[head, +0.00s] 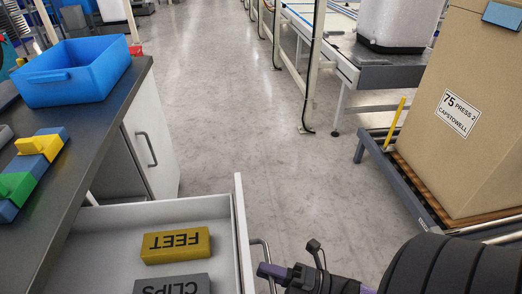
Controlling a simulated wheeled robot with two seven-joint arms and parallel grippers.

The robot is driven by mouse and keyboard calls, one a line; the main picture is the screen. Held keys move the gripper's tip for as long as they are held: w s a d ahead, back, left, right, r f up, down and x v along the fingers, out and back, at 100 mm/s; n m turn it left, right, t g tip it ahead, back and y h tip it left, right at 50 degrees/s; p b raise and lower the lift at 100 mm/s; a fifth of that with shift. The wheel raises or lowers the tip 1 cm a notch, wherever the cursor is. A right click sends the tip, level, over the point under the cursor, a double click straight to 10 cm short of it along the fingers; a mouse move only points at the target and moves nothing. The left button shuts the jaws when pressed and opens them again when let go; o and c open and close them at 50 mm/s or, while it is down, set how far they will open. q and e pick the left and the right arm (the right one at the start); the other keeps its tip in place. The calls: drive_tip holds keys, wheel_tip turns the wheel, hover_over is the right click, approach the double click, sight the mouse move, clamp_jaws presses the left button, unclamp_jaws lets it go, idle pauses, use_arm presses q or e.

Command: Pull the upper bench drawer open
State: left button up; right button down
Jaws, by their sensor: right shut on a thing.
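The upper bench drawer (150,215) is pulled out from the dark-topped bench at the lower left, and its inside shows. A yellow block marked FEET (175,245) and a grey block marked CLIPS (172,284) lie in it; their lettering is upside down. The drawer's metal bar handle (266,248) is on its front panel (243,240). My right gripper (270,272), with purple finger parts, comes in from the right and is shut on the handle; the grip itself is partly cut off by the bottom edge. My left gripper is out of view.
A blue bin (72,73) and colored blocks (38,150) sit on the bench top (92,130). A closed cabinet front with a handle (146,149) is beyond the drawer. A large cardboard box (450,110) stands on a low cart at right. Grey floor (240,120) between is clear.

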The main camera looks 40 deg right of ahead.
drive_tip(key=c, duration=0.8)
unclamp_jaws()
drive_tip(key=shift+o, duration=0.8)
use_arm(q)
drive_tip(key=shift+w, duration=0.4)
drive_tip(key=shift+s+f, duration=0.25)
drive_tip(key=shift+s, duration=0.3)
use_arm(e)
drive_tip(key=v, duration=1)
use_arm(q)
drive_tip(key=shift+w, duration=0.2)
